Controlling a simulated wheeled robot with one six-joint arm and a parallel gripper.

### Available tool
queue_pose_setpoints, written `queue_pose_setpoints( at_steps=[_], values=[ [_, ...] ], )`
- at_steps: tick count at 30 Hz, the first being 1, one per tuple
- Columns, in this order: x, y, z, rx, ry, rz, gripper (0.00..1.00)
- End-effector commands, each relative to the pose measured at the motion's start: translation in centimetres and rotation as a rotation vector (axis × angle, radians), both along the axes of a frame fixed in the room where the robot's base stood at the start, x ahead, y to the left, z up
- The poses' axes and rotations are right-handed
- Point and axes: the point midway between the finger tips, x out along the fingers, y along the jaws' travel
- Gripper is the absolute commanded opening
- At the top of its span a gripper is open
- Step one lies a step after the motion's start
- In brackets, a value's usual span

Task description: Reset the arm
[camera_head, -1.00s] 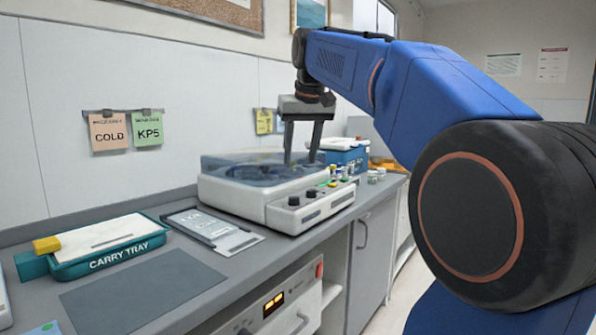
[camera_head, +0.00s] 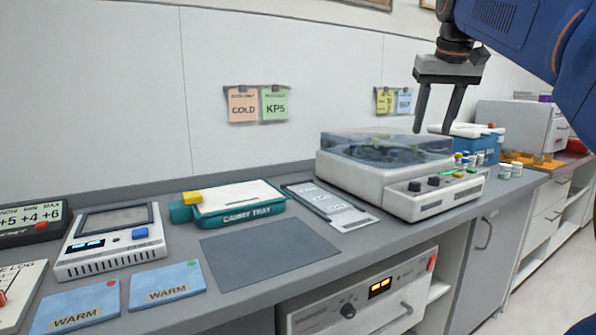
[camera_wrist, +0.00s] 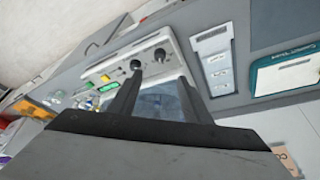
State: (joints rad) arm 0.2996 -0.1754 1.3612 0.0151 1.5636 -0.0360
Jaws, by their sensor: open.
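My gripper (camera_head: 437,108) hangs at the upper right in the head view, its two dark fingers pointing down and apart. It is open with nothing between the fingers. It is above the right part of a white centrifuge-like machine (camera_head: 405,200) with a clear lid that looks closed. In the wrist view the fingers (camera_wrist: 158,88) reach over the same machine (camera_wrist: 117,72), with its knobs and green button beyond them. My blue arm comes in from the upper right.
A teal carry tray (camera_head: 238,213), a grey mat (camera_head: 268,256) and a labelled card holder (camera_head: 330,206) lie on the counter. Two blue WARM pads (camera_head: 165,283) and a small device (camera_head: 110,240) are at left. Small vials (camera_head: 511,170) and a blue box (camera_head: 480,148) stand right of the machine.

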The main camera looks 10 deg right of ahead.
Motion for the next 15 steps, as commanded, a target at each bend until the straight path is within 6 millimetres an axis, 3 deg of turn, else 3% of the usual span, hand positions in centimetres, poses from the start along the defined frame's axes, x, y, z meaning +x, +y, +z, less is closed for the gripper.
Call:
queue_pose_setpoints(
  at_steps=[4,8,15],
  values=[
    [-1.2,1.2,-1.7,0.0,-0.001,0.016,0.45],
    [-3.1,3.2,-5.0,0.0,-0.001,0.043,0.45],
    [-8.1,7.2,-13.5,-0.002,-0.006,0.106,0.45]
  ],
)
